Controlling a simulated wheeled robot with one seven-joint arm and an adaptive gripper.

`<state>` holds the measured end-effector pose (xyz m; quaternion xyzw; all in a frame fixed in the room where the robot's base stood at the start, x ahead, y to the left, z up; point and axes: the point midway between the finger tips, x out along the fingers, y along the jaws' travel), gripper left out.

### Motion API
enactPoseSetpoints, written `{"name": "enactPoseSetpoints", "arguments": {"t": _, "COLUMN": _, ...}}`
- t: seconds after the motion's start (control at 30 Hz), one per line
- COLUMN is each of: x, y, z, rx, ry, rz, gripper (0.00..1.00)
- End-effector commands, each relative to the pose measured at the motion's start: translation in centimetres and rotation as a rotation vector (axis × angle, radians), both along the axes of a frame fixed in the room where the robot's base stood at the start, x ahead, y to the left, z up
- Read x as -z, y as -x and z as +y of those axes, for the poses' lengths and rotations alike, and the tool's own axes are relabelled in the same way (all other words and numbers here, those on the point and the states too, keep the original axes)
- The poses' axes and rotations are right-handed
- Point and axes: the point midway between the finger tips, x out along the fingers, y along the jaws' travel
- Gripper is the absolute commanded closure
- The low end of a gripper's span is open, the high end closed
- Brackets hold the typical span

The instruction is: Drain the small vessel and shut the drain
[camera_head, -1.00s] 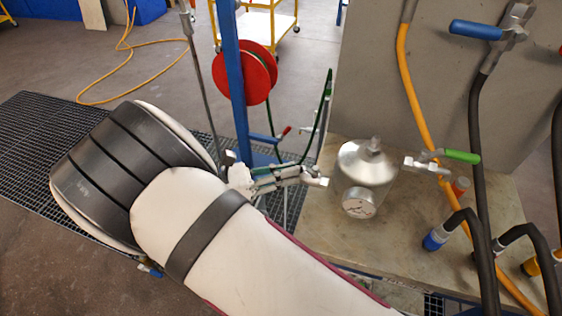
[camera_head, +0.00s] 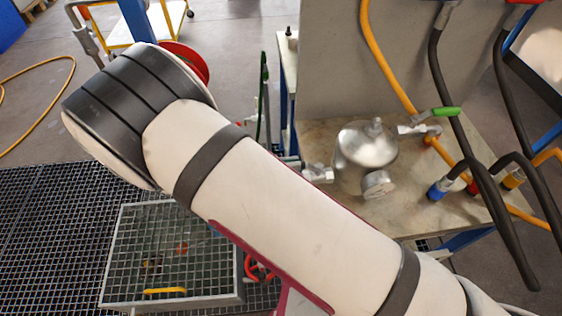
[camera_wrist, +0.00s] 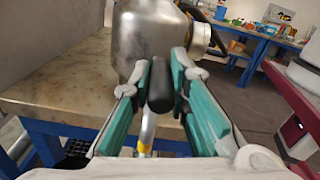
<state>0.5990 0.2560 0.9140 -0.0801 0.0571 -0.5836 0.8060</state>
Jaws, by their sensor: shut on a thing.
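The small vessel (camera_head: 365,148) is a shiny metal body with a domed top and a round gauge (camera_head: 378,184), standing near the bench's left part. Its metal side also shows in the wrist view (camera_wrist: 148,38), close beyond my fingertips. My gripper (camera_wrist: 160,68) has teal-padded fingers on either side of a black handle (camera_wrist: 160,88) and is shut on it. Below the handle runs a pale pipe with a yellow band (camera_wrist: 146,135). In the head view my own arm hides most of the gripper. A metal fitting (camera_head: 318,173) shows left of the vessel. Any liquid flow cannot be seen.
A green-handled valve (camera_head: 437,112) is right of the vessel. Black hoses (camera_head: 450,90) and an orange hose (camera_head: 378,45) hang over the bench (camera_head: 330,130). A grey panel (camera_head: 330,60) stands behind. A grated bin (camera_head: 125,255) sits on the floor grating left of the bench.

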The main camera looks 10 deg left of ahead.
Motion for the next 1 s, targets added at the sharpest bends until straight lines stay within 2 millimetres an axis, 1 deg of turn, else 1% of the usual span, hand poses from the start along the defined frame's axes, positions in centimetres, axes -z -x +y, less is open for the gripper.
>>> {"name": "enactPoseSetpoints", "arguments": {"t": 0.5, "x": 0.12, "y": 0.06, "z": -0.18, "rx": 0.008, "ry": -0.004, "rz": 0.002, "gripper": 1.0}}
{"name": "enactPoseSetpoints", "arguments": {"t": 0.53, "x": 0.12, "y": 0.06, "z": -0.18, "rx": 0.008, "ry": -0.004, "rz": 0.002, "gripper": 0.77}}
{"name": "enactPoseSetpoints", "arguments": {"t": 0.6, "x": 0.11, "y": 0.06, "z": -0.19, "rx": 0.009, "ry": -0.004, "rz": 0.002, "gripper": 0.63}}
{"name": "enactPoseSetpoints", "arguments": {"t": 1.0, "x": 0.04, "y": 0.02, "z": -0.17, "rx": 0.008, "ry": -0.002, "rz": 0.001, "gripper": 0.63}}
